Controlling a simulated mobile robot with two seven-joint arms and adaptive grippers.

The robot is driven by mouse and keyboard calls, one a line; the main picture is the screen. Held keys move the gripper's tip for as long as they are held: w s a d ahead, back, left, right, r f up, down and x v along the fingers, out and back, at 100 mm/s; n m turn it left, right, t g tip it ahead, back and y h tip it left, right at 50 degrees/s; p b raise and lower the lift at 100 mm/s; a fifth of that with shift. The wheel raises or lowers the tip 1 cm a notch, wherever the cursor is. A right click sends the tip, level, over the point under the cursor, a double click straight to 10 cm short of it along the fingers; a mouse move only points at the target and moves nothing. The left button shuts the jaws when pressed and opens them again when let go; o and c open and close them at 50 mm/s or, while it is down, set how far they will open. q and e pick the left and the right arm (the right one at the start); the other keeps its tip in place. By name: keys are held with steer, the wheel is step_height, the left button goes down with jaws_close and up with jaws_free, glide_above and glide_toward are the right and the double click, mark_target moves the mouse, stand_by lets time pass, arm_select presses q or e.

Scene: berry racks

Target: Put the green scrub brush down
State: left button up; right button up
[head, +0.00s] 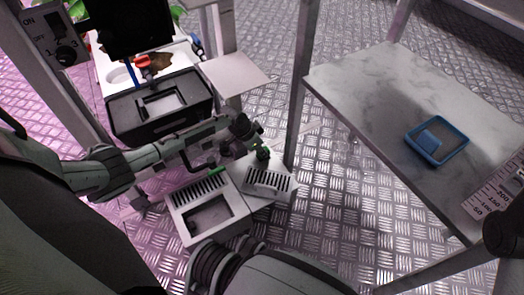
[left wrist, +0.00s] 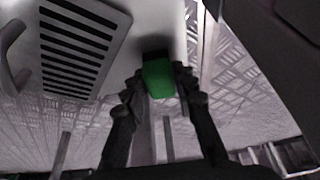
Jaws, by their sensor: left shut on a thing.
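The green scrub brush (head: 262,153) is at the tip of my left gripper (head: 256,145), beside the slotted panel of a white unit (head: 285,190). In the left wrist view the brush (left wrist: 158,78) shows as a bright green block between the two dark fingers of my left gripper (left wrist: 155,88), which is shut on it. The far end of the brush is dark and close to a pale surface. I cannot tell whether it touches that surface. My right gripper does not show clearly in either view.
A second white unit (head: 209,238) with slots and a square recess stands at left. A black bin (head: 160,130) is behind my left arm. A marbled table (head: 350,80) at right holds a blue tray (head: 437,158) and has much bare room. A thin post (head: 296,110) stands nearby.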

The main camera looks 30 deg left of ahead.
arm_select(q)
steer(key=o, duration=1)
steer(key=p+v, duration=0.3)
steer(key=v, duration=0.4)
steer(key=shift+r+p, duration=0.35)
steer(key=shift+p, duration=0.05)
steer(key=shift+s, duration=0.1)
